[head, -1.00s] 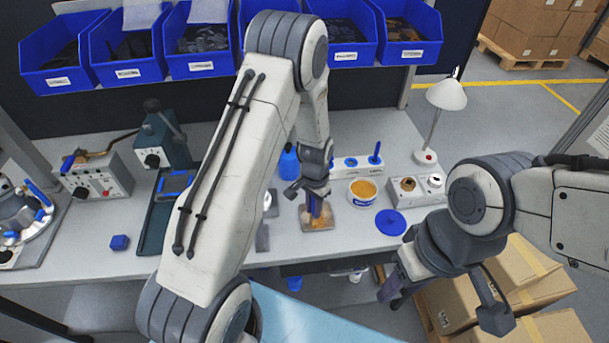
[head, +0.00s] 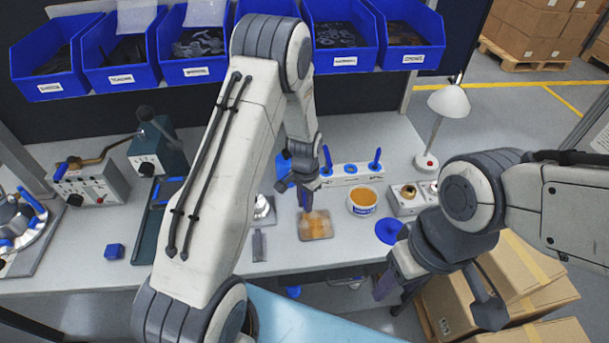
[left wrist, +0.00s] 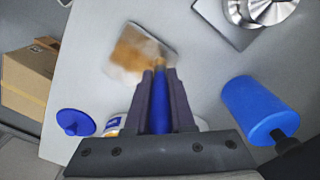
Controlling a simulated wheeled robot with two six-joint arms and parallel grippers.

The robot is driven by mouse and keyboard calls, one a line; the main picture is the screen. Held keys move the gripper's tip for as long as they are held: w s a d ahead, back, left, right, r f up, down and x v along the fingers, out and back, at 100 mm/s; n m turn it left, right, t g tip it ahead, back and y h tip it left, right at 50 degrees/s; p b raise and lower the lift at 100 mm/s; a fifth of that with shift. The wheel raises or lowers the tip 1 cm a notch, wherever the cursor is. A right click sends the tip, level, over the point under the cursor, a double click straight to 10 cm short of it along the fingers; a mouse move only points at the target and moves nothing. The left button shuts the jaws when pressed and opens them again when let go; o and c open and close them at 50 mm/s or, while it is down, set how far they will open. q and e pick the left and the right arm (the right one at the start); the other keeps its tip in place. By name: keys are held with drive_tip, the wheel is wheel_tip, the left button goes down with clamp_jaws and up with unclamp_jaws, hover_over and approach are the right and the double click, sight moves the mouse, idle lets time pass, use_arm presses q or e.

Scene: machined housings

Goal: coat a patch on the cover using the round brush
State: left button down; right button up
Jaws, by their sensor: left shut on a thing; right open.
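The cover is a squarish grey metal plate (head: 318,232) flat on the bench, with an orange coated patch across much of its face. It also shows in the left wrist view (left wrist: 122,72), with the patch running toward one edge. My left gripper (head: 306,190) is shut on the blue handle of the round brush (left wrist: 160,108). The brush points down at the cover, its orange-loaded tip at the patch's edge. I cannot tell whether the tip touches. My right gripper (head: 388,290) is open and empty in front of the bench's edge at the right.
A white tub of orange paste (head: 362,201) stands right of the cover, with a blue lid (head: 389,231) beside it. A white holder (head: 352,174) with blue-handled tools is behind. A blue bottle (left wrist: 262,108) and a metal part (left wrist: 262,10) stand close by. A lamp (head: 448,101) stands at the right.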

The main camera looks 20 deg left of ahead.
use_arm(q)
drive_tip(key=shift+w+a, duration=0.35)
drive_tip(key=shift+w, duration=0.35)
wheel_tip(320, 180, up, 8)
drive_tip(key=p, duration=0.5)
use_arm(e)
drive_tip(key=r, duration=0.3)
drive_tip(key=w+r, duration=0.1)
drive_tip(key=r, duration=0.1)
drive_tip(key=shift+a+r, duration=0.25)
drive_tip(key=shift+a, duration=0.05)
use_arm(q)
drive_tip(key=shift+f, duration=0.1)
use_arm(e)
drive_tip(key=shift+f, duration=0.1)
use_arm(q)
drive_tip(key=shift+f+b, duration=2.1)
drive_tip(key=shift+f, duration=0.85)
use_arm(e)
drive_tip(key=shift+f, duration=2.25)
use_arm(q)
drive_tip(key=shift+f+b, duration=0.7)
drive_tip(key=shift+f, duration=0.3)
use_arm(e)
drive_tip(key=shift+f, duration=0.7)
use_arm(q)
drive_tip(key=shift+s, duration=0.15)
